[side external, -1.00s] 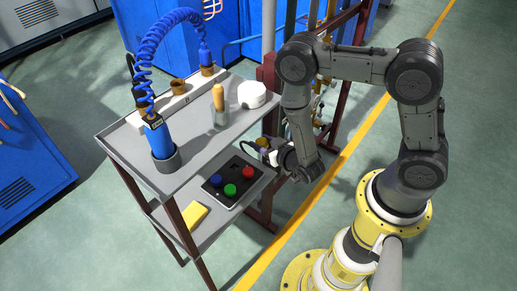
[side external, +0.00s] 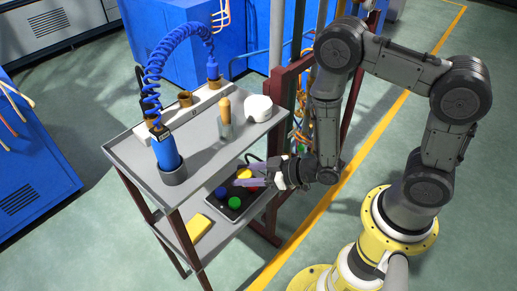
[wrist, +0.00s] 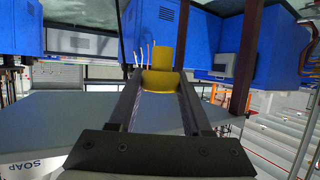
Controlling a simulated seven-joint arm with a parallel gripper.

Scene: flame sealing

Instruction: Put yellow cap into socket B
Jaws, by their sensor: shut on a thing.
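The yellow cap (wrist: 158,80) is a stepped yellow cylinder between my two finger bars in the wrist view. My gripper (wrist: 158,90) is shut on it. In the side view my gripper (side external: 256,181) is at the right side of the trolley, between the upper and lower shelves, with the yellow cap (side external: 244,174) at its tips above the dark tray. Brown cup-like sockets (side external: 184,98) stand in a row on a white strip at the back of the upper shelf. A small dark mark shows on the strip, but I cannot tell which socket is B.
The dark tray (side external: 240,210) on the lower shelf holds blue (side external: 220,193), green (side external: 235,202) and red pieces. A yellow block (side external: 196,228) lies nearby. The upper shelf carries a blue torch (side external: 165,151), a wooden-handled tool (side external: 224,109) and a white bowl (side external: 258,108).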

